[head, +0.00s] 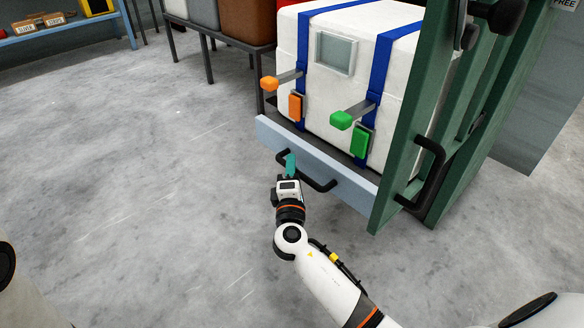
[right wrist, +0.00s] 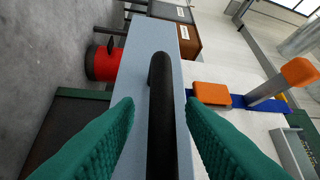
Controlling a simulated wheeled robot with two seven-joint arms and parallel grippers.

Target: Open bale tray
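The bale tray has a pale blue-grey front (head: 355,189) below a white bale, and it also shows in the right wrist view (right wrist: 134,50). A narrow dark gap shows between the front's top edge and the bale. A black bar handle (head: 319,184) is fixed on the front; in the right wrist view the handle (right wrist: 162,120) runs between my fingers. My right gripper (head: 290,165) is at the handle's left part. Its teal fingers (right wrist: 160,108) are open on either side of the bar, with visible gaps. My left gripper is out of view.
The white bale (head: 390,50) has blue straps, an orange lever (head: 270,84) and a green lever (head: 341,120) jutting out. A green frame (head: 405,130) with a black handle (head: 432,165) stands at right. The floor (head: 140,180) before the tray is clear.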

